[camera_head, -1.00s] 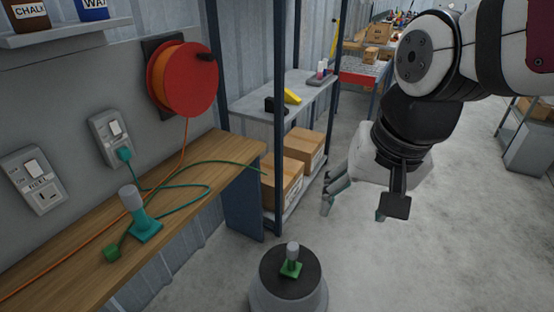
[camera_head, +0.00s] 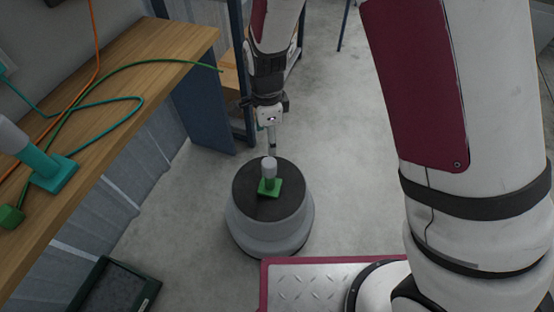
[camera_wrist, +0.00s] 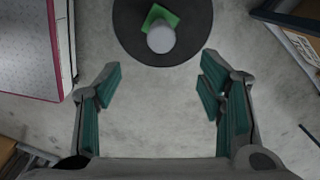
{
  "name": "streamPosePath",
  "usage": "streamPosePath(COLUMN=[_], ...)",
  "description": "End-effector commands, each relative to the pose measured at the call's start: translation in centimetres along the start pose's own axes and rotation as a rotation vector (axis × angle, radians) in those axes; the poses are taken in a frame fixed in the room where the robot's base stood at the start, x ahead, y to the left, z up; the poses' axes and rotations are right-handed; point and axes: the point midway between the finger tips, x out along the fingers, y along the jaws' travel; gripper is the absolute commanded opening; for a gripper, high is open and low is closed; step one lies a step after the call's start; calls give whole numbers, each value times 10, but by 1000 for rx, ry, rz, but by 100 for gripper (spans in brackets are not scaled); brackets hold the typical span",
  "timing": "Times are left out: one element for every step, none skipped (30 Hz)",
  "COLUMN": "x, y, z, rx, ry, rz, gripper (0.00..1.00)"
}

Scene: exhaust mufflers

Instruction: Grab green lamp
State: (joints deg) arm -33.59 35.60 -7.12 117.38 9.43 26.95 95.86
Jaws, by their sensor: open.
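The green lamp (camera_head: 269,184) has a square green base and a pale grey rounded top. It stands upright on the black top of a round grey stand. In the wrist view the lamp (camera_wrist: 161,30) is seen from above, beyond the fingertips and roughly midway between them. My gripper (camera_wrist: 158,75) is open with its teal-padded fingers wide apart and nothing between them. In the head view my gripper (camera_head: 271,140) points down just behind the lamp; its fingers are partly hidden there.
The round stand (camera_head: 258,227) is on the concrete floor. A wooden bench (camera_head: 120,70) at left holds a teal lamp (camera_head: 45,168), a green block (camera_head: 11,216) and loose cables. A dark green tray (camera_head: 118,287) lies on the floor below. My base plate is at bottom right.

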Motion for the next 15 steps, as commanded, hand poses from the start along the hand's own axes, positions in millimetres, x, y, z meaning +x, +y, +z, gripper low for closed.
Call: streamPosePath(x=[9,12,16,19,23,28,33,39,47,54,59,67,72,77,83], y=[-1,-1,-1,-1,-1,-1,-1,0,0,0,0,0,0,0,0], z=[2,2,3,3,3,3,2,2,2,3,2,2,2,2,2], rx=[12,18,24,26,27,27,27,26,25,24,24,25,25,26,26], ry=[3,4,5,5,6,6,6,6,6,6,6,6,6,5,5], rz=[3,4,5,6,7,7,7,7,9,8,8,8,7,7,7], gripper=[63,63,63,63,63,63,63,63,63,63,63,63,63,63,63])
